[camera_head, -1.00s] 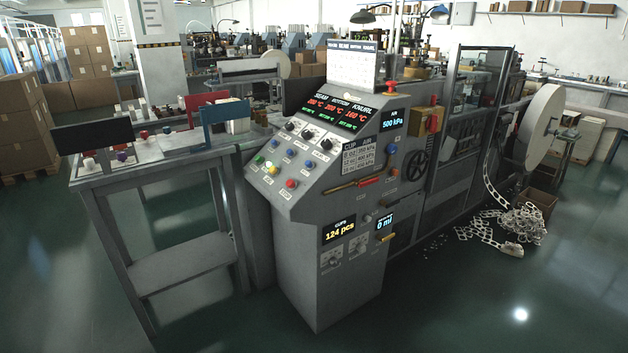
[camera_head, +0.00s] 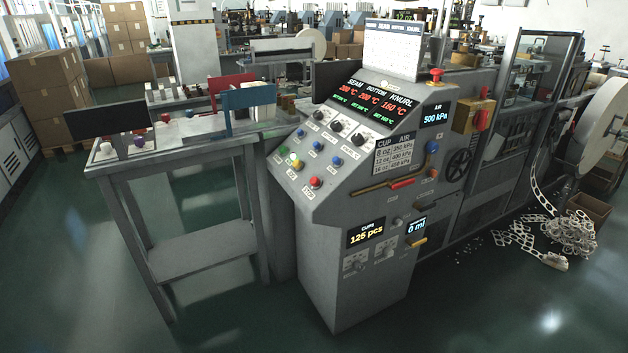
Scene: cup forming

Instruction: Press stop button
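The control panel (camera_head: 345,150) is on the sloped front of the grey cup machine. A red push button (camera_head: 316,182) sits at the panel's lower edge, near a yellow button (camera_head: 298,164) and a green button (camera_head: 284,150). Several blue buttons and black knobs are above and beside them. A red mushroom-head button (camera_head: 437,74) stands on top of the cabinet at the right. The small labels are too small to read, so I cannot tell which button is marked stop. My gripper is not in view.
A grey side table (camera_head: 185,150) with small cups adjoins the machine's left. Scrap strip (camera_head: 570,235) lies on the floor at the right. The green floor in front is clear.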

